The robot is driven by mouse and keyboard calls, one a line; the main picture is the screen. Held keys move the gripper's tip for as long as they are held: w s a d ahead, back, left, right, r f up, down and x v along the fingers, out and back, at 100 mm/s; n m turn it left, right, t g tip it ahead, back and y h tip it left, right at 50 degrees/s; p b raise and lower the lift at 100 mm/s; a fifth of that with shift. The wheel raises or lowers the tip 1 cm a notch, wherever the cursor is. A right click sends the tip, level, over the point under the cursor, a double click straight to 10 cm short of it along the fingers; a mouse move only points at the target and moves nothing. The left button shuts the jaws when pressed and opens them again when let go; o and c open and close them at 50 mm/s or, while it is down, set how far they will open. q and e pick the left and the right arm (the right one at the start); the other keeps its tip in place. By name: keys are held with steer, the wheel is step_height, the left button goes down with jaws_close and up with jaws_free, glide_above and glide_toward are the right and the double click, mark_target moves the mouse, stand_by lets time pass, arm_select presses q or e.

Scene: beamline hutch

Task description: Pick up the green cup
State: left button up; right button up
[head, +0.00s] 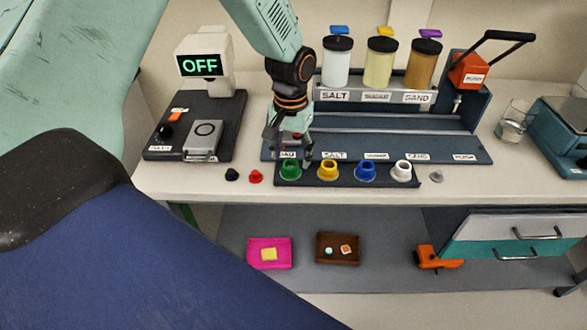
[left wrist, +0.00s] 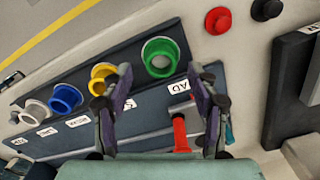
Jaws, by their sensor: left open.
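The green cup (head: 290,170) stands upright at the left end of a dark rack (head: 345,181) on the bench. My left gripper (head: 292,150) is just above and behind it in the head view, pointing down. In the left wrist view the green cup (left wrist: 147,48) shows beyond and between the two spread fingertips of my left gripper (left wrist: 159,72). The gripper is open, with nothing held. I cannot tell whether a finger touches the cup. My right gripper is not in view.
Yellow (head: 328,169), blue (head: 365,170) and white (head: 401,171) cups stand right of the green one. Black (head: 232,174) and red (head: 256,176) pieces lie left. A red-handled object (left wrist: 180,133) is near the fingers. Jars (head: 337,65) stand behind.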

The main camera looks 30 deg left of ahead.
arm_select(q)
steer(key=shift+s+a+f, duration=0.1)
steer(key=shift+a+f, duration=0.1)
steer(key=shift+f, duration=1.05)
steer(key=shift+s+f, duration=0.1)
steer(key=shift+d, duration=0.1)
steer(key=shift+d, duration=0.15)
steer(key=shift+c, duration=1)
steer(key=shift+w+f, duration=0.1)
steer(key=shift+w, duration=0.1)
steer(key=c, duration=0.3)
steer(key=shift+s+a, duration=0.2)
steer(key=c, duration=0.3)
steer(key=shift+d, duration=0.15)
steer(key=shift+c, duration=1.4)
steer(key=shift+w, duration=0.2)
jaws_close()
